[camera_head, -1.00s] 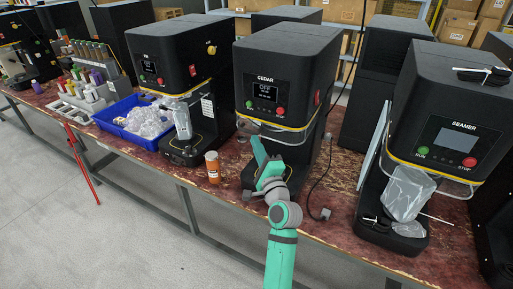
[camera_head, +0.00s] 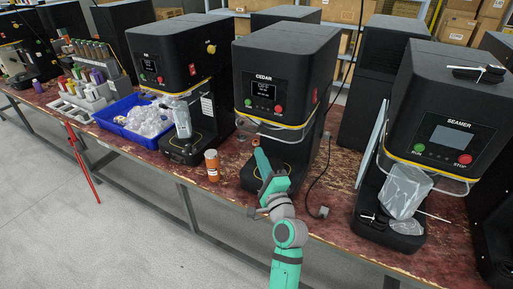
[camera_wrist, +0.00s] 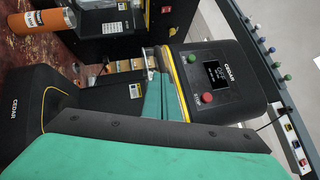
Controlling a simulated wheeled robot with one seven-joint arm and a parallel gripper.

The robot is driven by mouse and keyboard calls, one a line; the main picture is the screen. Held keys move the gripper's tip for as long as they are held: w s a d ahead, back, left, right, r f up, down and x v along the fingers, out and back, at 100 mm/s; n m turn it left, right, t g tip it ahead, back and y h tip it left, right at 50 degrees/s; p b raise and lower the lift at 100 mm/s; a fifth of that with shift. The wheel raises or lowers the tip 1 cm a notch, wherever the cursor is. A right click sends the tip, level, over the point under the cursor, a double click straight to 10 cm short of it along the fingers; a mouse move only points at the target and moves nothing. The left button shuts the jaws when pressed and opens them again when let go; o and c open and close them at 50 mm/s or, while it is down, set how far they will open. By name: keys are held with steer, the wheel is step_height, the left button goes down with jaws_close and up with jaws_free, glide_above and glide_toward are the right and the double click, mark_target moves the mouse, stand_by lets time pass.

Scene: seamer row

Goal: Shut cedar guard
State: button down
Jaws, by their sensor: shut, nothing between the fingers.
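The CEDAR machine (camera_head: 285,80) is a black cabinet in the middle of the head view, with a small screen and green and red buttons. Its guard (camera_head: 272,137) shows as a thin pale bar looping out just below the yellow stripe. It appears raised; its clear part is hard to make out. My gripper (camera_head: 260,158) is shut and empty, just below and in front of the guard bar. In the wrist view my teal fingers (camera_wrist: 161,98) reach toward the yellow stripe below the CEDAR panel (camera_wrist: 212,82). I cannot tell whether they touch the guard.
An orange bottle (camera_head: 212,165) stands left of the CEDAR base near the bench edge. A blue bin (camera_head: 125,134) of clear items is farther left. The SEAMER machine (camera_head: 440,110) stands at right. A black cable (camera_head: 318,180) lies on the bench right of CEDAR.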

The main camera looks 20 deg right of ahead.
steer(key=s+a+f+n+g, duration=0.2)
steer(key=s+a+f+n, duration=0.2)
steer(key=s+a+f, duration=0.6)
steer(key=s+a+f+n+g, duration=0.1)
steer(key=s+a+f+n, duration=0.5)
steer(key=s+f, duration=0.6)
steer(key=s+a+n+y, duration=0.1)
steer(key=s+a+n, duration=0.3)
steer(key=s, duration=0.3)
steer(key=s+a+n+g, duration=0.1)
steer(key=s+a+n, duration=0.2)
steer(key=s, duration=0.5)
steer(key=s+a+r+n+g+y, duration=0.1)
steer(key=s+a+n, duration=0.3)
steer(key=s, duration=0.4)
steer(key=shift+s+a+n+y, duration=0.2)
steer(key=shift+a+n+y, duration=0.15)
steer(key=shift+n, duration=0.15)
